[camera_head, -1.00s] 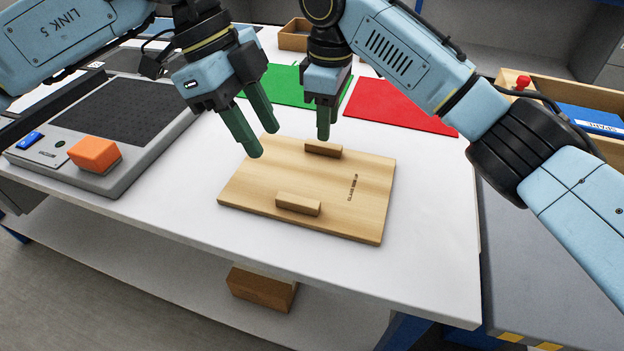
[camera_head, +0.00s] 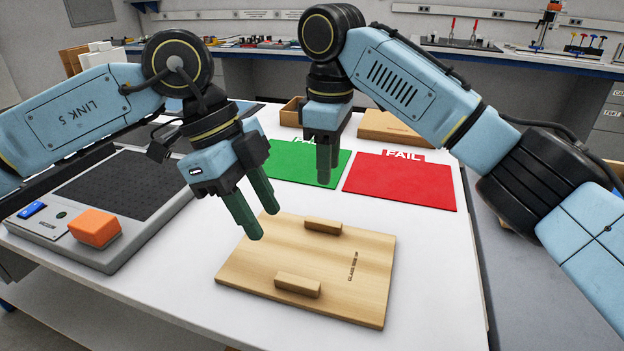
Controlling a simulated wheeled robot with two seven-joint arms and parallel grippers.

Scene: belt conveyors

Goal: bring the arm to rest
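My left gripper (camera_head: 262,224) hangs from the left arm, above the far left part of a wooden board (camera_head: 235,273). Its two dark green fingers are apart with nothing between them. My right gripper (camera_head: 328,176) points down beyond the board, in front of the green mat (camera_head: 283,164) in the picture. Its fingers are seen nearly edge-on, so their gap is unclear; no held object shows. The board lies on the white table (camera_head: 440,265) and bears two small wooden blocks, a far one (camera_head: 323,226) and a near one (camera_head: 298,284).
A red mat (camera_head: 400,185) marked FAIL lies right of the green mat. A grey device (camera_head: 150,225) with a black perforated top stands at left, with an orange block (camera_head: 95,228) on it. Wooden trays stand at the back. The table's right front is clear.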

